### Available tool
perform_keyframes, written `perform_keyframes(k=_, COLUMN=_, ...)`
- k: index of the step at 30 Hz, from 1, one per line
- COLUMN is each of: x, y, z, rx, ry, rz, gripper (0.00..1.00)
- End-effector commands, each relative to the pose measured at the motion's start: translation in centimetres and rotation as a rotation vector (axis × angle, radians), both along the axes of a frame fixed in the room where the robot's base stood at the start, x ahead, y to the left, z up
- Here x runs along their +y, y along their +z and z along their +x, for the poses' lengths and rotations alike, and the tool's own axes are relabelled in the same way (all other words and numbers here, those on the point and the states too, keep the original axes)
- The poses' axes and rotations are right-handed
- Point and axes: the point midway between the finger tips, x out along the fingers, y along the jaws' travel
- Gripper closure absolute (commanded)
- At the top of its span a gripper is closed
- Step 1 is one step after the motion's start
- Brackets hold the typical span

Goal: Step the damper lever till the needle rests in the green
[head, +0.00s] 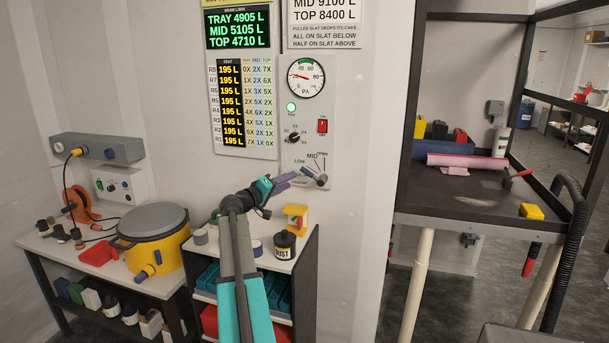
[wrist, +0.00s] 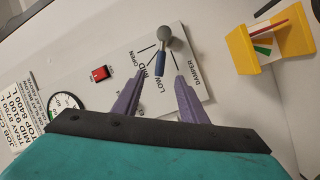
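The damper lever (head: 319,179) is on the wall panel below the gauge. In the wrist view its blue grip (wrist: 160,66) points toward the LOW mark, with a grey round part (wrist: 166,33) at its other end. The round gauge (head: 305,77) has its red needle left of the green band, at about 20. The gauge also shows partly in the wrist view (wrist: 64,104). My gripper (head: 294,179) is left of the lever in the head view. In the wrist view my purple fingers (wrist: 160,78) are apart, on either side of the blue grip's line, with nothing visibly held.
A red switch (head: 322,126) and a black knob (head: 294,138) sit above the lever. A yellow stand (head: 295,217) and a dust jar (head: 285,245) stand on the shelf below. A black-framed bench (head: 450,205) is to the right.

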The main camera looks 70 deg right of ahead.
Motion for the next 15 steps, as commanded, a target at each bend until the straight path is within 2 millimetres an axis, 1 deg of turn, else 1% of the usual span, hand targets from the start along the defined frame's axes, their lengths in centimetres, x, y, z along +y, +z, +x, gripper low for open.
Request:
perform_keyframes(k=1, x=-0.7, y=0.2, z=-0.2, rx=0.001, ry=-0.001, rz=0.001, gripper=0.61)
perform_keyframes(k=15, x=-6.8, y=0.2, z=-2.1, rx=0.001, ry=0.001, rz=0.001, gripper=0.61)
